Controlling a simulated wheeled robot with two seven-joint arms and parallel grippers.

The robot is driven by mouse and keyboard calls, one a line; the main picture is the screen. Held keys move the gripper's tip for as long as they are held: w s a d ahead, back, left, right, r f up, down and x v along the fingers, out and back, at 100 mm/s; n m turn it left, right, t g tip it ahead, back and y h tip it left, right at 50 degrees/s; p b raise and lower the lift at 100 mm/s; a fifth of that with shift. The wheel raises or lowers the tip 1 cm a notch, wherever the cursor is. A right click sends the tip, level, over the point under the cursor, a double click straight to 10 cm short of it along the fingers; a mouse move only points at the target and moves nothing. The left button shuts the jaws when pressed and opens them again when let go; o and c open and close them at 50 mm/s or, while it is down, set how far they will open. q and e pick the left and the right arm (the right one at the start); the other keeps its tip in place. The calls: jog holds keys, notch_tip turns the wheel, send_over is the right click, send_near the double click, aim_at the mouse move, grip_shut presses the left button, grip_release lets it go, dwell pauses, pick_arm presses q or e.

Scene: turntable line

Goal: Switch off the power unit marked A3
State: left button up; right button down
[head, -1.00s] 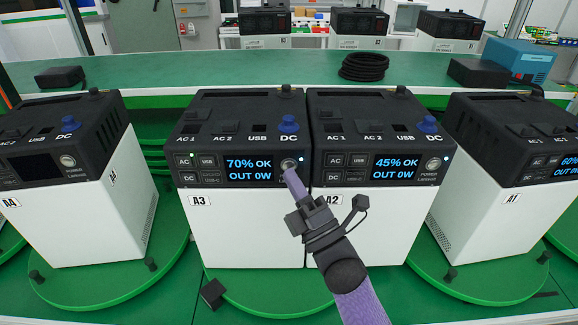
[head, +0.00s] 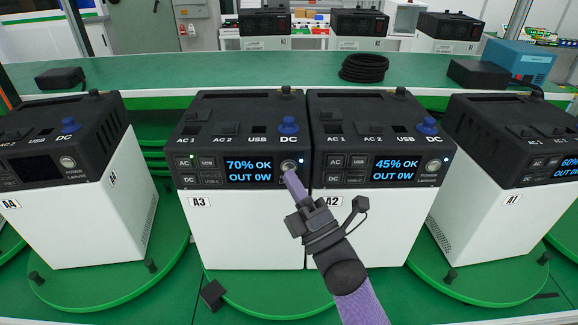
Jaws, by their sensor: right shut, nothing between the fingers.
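The power unit marked A3 (head: 245,232) stands left of centre in the head view, white below and black above. Its screen (head: 249,171) is lit and reads 70% OK, OUT 0W. Its round power button (head: 289,165) is at the right of the front panel, with a lit dot beside it. My right gripper (head: 289,176) is shut and empty. Its purple fingertips are just below the power button and cover the panel's lower right corner; I cannot tell whether they touch it. My left gripper is not in view.
Unit A2 (head: 364,235) stands close on the right of A3, its screen lit at 45%. Unit A4 (head: 70,222), with a dark screen, is at the left. Unit A1 (head: 490,205) is at the right. A coiled black cable (head: 364,68) lies on the green bench behind.

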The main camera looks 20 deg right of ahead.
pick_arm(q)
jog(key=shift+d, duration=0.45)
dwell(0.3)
pick_arm(e)
jog(key=shift+w+d, duration=0.1)
jog(key=shift+w, duration=0.25)
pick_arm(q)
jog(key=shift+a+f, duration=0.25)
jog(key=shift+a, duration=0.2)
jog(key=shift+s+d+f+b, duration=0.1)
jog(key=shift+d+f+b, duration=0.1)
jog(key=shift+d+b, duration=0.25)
pick_arm(e)
jog(key=shift+w+d, duration=0.15)
jog(key=shift+w, duration=0.2)
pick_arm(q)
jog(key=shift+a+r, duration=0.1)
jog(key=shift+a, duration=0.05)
pick_arm(e)
jog(key=shift+s, duration=0.1)
pick_arm(q)
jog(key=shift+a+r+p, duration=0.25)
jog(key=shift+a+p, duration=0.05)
jog(key=shift+p, duration=0.05)
pick_arm(e)
jog(key=shift+s+a, duration=0.25)
jog(key=shift+s, duration=0.35)
